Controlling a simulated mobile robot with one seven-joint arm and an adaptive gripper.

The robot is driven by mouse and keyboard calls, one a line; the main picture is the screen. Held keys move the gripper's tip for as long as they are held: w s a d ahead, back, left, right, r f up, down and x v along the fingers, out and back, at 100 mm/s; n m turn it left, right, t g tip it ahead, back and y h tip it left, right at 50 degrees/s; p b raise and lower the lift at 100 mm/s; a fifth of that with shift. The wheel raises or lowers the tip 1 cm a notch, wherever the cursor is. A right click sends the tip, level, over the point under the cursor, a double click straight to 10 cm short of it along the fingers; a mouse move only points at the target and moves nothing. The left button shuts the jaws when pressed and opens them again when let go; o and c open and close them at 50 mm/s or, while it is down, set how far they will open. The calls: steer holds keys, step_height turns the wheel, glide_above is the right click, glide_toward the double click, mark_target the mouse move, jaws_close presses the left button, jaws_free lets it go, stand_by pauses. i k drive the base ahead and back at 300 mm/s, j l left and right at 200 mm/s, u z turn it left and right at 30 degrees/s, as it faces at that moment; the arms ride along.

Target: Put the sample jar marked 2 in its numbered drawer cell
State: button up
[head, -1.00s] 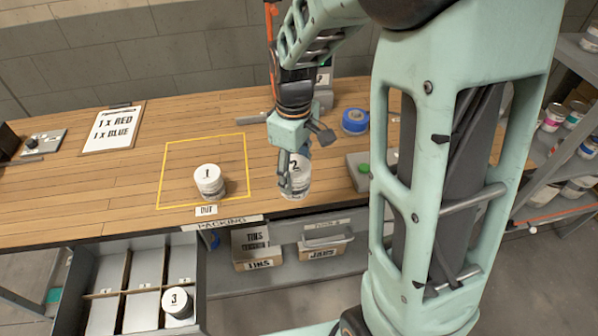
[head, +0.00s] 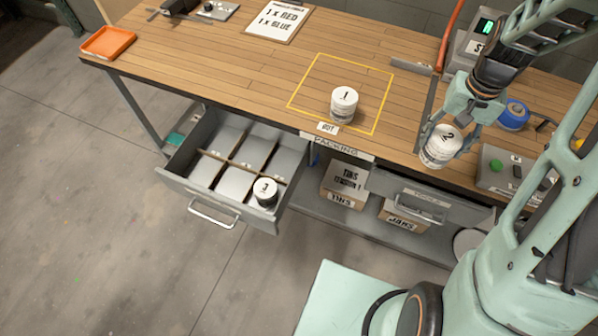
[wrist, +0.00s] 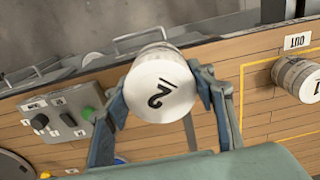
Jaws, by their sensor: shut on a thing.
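The sample jar marked 2 (head: 440,147) is white-lidded and looks upright at the bench's front edge. My gripper (head: 451,140) is shut on it; in the wrist view the fingers (wrist: 170,100) flank the jar's lid (wrist: 160,88), its number 2 facing the camera. I cannot tell whether the jar touches the bench. The open drawer (head: 215,207) at the lower left has several cells split by dividers. Jar 3 (head: 265,192) stands in the front right cell. Cell numbers are not readable now.
Jar 1 (head: 344,104) stands inside the yellow outline on the bench (head: 230,60). A control box with a green button (head: 495,165) is right of jar 2. A shut drawer (head: 420,200) lies below the front edge. Floor around the open drawer is clear.

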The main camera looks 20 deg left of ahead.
mark_target(234, 186)
steer(key=j, duration=0.7)
steer(key=k+j, duration=0.15)
steer(key=j, duration=1.2)
steer(key=k+j, duration=0.15)
steer(key=j, duration=0.5)
